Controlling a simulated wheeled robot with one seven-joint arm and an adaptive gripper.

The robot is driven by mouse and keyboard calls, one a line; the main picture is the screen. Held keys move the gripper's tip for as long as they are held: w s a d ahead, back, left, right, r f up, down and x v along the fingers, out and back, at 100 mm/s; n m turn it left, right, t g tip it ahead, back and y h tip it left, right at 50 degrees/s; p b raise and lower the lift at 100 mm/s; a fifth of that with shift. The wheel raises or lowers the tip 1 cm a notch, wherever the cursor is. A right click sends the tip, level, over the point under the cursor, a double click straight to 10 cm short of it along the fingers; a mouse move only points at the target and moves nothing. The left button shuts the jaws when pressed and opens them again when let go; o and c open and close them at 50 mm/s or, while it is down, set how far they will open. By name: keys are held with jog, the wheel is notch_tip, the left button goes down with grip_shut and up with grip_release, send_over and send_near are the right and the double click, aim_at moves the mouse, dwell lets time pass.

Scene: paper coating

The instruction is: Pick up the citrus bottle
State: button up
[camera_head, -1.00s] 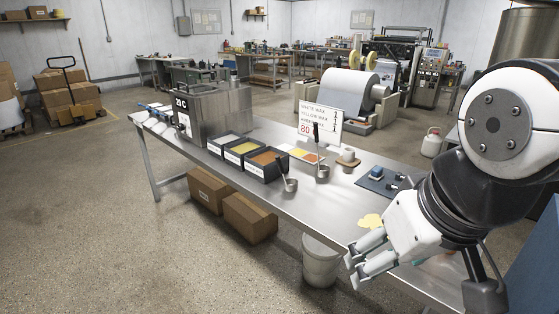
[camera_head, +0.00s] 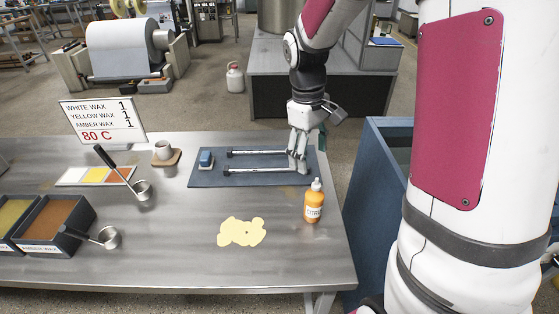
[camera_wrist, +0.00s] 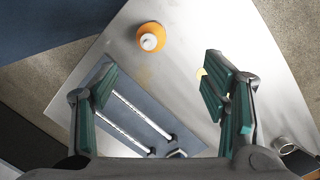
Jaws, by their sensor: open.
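Two metal rods and a blue block (camera_head: 206,159) lie on the dark mat (camera_head: 232,179). A pale yellow spill (camera_head: 242,232) lies left of the bottle. A blue bin (camera_head: 375,160) stands right of the table.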

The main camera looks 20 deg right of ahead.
aim_at(314, 185)
jog(key=shift+n+g, duration=0.4)
jog(key=f, duration=0.3)
jog(key=d+f+p, duration=0.1)
jog(key=f, duration=0.3)
jog(key=d+f, duration=0.1)
jog(key=f, duration=0.3)
jog(key=shift+s+f, duration=0.15)
jog(key=shift+s+d+f+p, duration=0.15)
jog(key=shift+f+p, duration=0.1)
jog(key=shift+f, duration=0.7)
jog(key=shift+d+f+p, duration=0.15)
jog(key=shift+f+p, duration=0.1)
jog(key=shift+f, duration=0.65)
jog(key=shift+s+d+f+p, duration=0.15)
jog(key=shift+f+p, duration=0.1)
jog(key=shift+f, duration=0.7)
jog(key=shift+w, duration=0.1)
jog(key=c, duration=1.5)
jog(key=shift+r, duration=0.2)
